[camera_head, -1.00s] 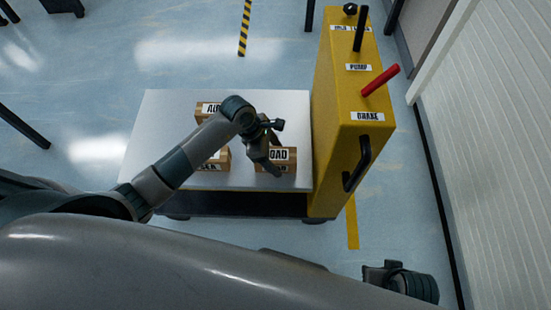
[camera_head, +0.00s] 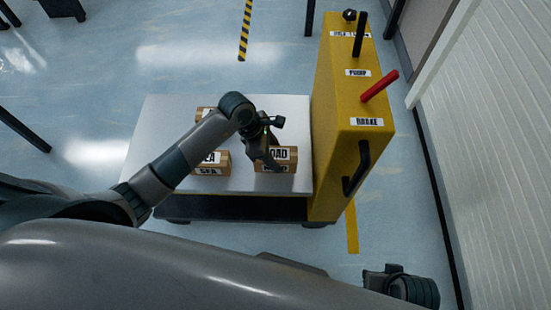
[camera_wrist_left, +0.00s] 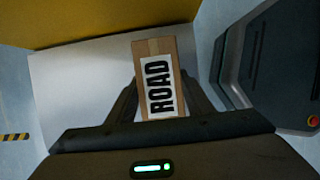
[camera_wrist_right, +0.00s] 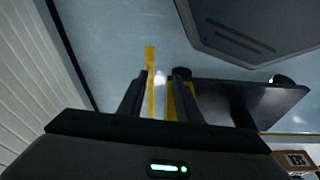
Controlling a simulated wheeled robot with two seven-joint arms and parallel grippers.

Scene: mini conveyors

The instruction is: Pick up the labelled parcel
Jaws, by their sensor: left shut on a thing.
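The brown box parcel labelled ROAD (camera_head: 285,154) is at the right of the white platform. It fills the jaws in the left wrist view (camera_wrist_left: 159,85), its label facing the camera. My left gripper (camera_head: 268,150) is shut on it, one finger on each side. I cannot clearly tell the gap between its underside and the platform. Left of it are a parcel labelled SEA (camera_head: 212,158) and, farther back, a third parcel (camera_head: 203,113) partly hidden by my left arm. My right gripper (camera_wrist_right: 160,85) is open and empty, with only floor between its fingers.
The white platform (camera_head: 165,125) belongs to a cart with a tall yellow housing (camera_head: 340,130) on its right. The housing carries levers, including a red one (camera_head: 380,85), and a black handle (camera_head: 356,170). A white ribbed wall (camera_head: 490,130) stands at far right.

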